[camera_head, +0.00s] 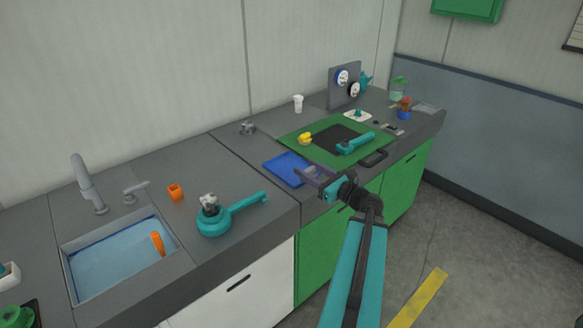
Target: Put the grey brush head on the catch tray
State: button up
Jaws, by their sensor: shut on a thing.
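My gripper (314,176) is over the right part of a flat blue tray (283,164), which looks like the catch tray. It is shut on a small grey thing that blends with the fingers. This may be the grey brush head, but its shape is too small to make out. I cannot tell whether it touches the tray. The tray lies on the dark counter near its front edge.
A green mat (294,128) behind the tray bears a yellow thing (305,139) and a teal tool (356,143). Counter between pan and tray is clear.

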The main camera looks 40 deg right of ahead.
jog(key=shift+w+a+f+m+h+p, duration=0.15)
jog(key=shift+w+a+f+h, duration=0.1)
jog(key=shift+a, duration=0.15)
jog(key=shift+w+a+f+m+h+p, duration=0.1)
jog(key=shift+a+f+m+h+p, duration=0.05)
jog(key=shift+a+f, duration=0.15)
jog(key=shift+w+d+f+b, duration=0.1)
jog(key=shift+w+f+b, duration=0.05)
jog(key=shift+b, duration=0.5)
jog(key=shift+d+b, duration=0.1)
jog(key=shift+b, duration=0.25)
jog(key=w+d+b, duration=0.1)
jog(key=b, duration=0.3)
jog(key=shift+f, duration=0.1)
jog(key=b, duration=0.2)
jog(key=shift+w+d+b, duration=0.25)
jog(key=shift+w+b, duration=0.05)
jog(key=shift+w+d+f+p, duration=0.2)
jog(key=shift+w+d+p, duration=0.5)
jog(key=shift+w+d, duration=1.5)
jog(key=shift+w+d+f+p, duration=0.2)
jog(key=shift+w+d+p, duration=0.5)
jog(key=shift+w+d, duration=1.5)
jog(key=shift+d, duration=0.1)
